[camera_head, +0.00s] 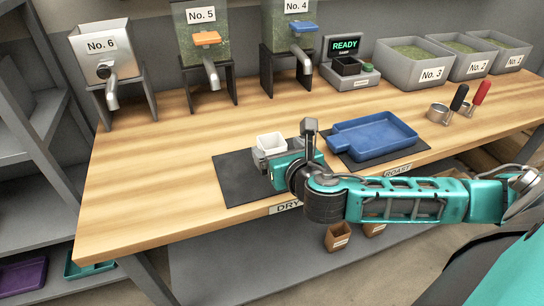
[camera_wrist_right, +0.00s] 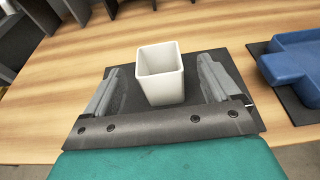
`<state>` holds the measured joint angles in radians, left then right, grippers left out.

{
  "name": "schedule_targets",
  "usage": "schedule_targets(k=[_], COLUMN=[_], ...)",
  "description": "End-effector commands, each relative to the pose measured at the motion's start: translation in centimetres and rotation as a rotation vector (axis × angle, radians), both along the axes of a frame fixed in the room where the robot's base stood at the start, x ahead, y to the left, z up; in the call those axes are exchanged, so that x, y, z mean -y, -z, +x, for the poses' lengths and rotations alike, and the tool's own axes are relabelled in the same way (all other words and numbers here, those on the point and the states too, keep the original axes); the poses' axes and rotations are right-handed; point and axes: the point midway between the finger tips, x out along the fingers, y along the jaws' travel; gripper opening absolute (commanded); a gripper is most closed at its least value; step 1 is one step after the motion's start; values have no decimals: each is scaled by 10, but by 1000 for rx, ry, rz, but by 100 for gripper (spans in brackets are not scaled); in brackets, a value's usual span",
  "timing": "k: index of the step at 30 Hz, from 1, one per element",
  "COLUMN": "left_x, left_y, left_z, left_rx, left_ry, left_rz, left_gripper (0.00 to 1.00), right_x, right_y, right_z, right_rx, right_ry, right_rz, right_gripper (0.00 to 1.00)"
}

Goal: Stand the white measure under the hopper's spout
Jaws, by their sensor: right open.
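The white measure (camera_head: 270,142) is a small square cup, upright and empty, on the dark mat (camera_head: 230,174) marked DRY. My right gripper (camera_head: 268,157) is low over that mat, with its jaws open. In the right wrist view the measure (camera_wrist_right: 160,72) stands between the two spread fingers (camera_wrist_right: 160,88), with a gap on each side. Three hoppers stand along the back: No. 6 (camera_head: 100,45) in grey, No. 5 (camera_head: 202,16) with an orange handle, and No. 4 (camera_head: 296,8) with a blue handle. Each has a spout over the table. My left gripper is out of view.
A blue tray (camera_head: 374,137) lies on the ROAST mat, right of my gripper. A scale (camera_head: 348,72) reading READY and grey bins (camera_head: 415,70) stand at the back. Scoops with black and red handles (camera_head: 459,97) lie at the right. The wood left of the mat is clear.

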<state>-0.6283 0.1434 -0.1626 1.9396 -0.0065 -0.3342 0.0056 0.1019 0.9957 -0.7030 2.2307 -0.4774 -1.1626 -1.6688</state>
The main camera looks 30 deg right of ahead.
Motion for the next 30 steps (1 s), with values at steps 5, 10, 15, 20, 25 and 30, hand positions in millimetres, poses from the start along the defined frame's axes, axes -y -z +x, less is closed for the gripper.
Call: schedule_targets(k=[5, 10, 15, 20, 25, 30], left_x=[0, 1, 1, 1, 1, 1], left_y=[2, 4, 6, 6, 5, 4], left_z=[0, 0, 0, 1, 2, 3], left_rx=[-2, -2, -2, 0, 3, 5], left_ry=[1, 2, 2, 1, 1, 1], left_rz=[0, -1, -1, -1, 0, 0], left_gripper=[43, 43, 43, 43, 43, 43], right_x=[3, 7, 12, 13, 13, 13], right_y=[3, 8, 14, 15, 15, 15], right_z=[13, 35, 55, 60, 60, 60], right_rx=[1, 4, 1, 0, 0, 0], right_ry=[-1, 1, 0, -3, -3, -3], right_rz=[1, 2, 2, 1, 1, 1], right_gripper=[89, 89, 89, 89, 87, 71])
